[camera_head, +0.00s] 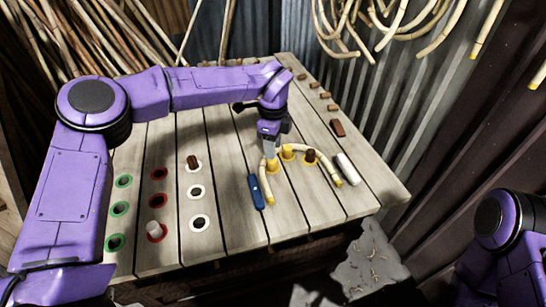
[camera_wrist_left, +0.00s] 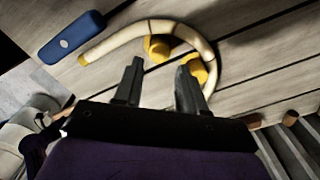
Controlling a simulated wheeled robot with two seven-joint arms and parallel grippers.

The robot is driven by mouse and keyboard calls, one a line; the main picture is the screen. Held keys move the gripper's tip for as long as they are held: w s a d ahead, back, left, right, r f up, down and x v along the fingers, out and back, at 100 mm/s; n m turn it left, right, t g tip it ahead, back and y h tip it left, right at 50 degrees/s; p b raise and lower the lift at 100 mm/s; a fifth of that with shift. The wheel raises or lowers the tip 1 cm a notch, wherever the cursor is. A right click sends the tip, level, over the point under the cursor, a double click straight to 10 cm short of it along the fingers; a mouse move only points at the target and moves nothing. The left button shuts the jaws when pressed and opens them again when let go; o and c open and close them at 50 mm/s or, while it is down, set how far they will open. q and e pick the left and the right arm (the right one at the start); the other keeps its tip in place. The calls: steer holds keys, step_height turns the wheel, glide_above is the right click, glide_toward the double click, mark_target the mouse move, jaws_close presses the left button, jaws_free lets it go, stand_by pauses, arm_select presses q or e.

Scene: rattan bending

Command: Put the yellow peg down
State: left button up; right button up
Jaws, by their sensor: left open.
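A yellow peg (camera_head: 287,150) stands near the middle of the table. A second yellow peg (camera_head: 272,166) is just below my left gripper (camera_head: 270,148). A pale rattan cane (camera_head: 328,170) bends in an arch around the pegs, with yellow ends. A dark brown peg (camera_head: 310,156) stands inside the arch. In the left wrist view, my gripper (camera_wrist_left: 158,85) has its two fingers apart. My right gripper is out of view.
A blue tool (camera_head: 256,192) lies left of the cane and a white cylinder (camera_head: 347,169) lies right of it. A dark red block (camera_head: 338,128) is behind. Green, red and white ringed holes (camera_head: 196,191) fill the left side. Several brown pegs line the back edge.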

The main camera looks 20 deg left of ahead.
arm_select(q)
step_height(320, 180, up, 7)
steer(key=shift+f, duration=0.1)
stand_by(0.3)
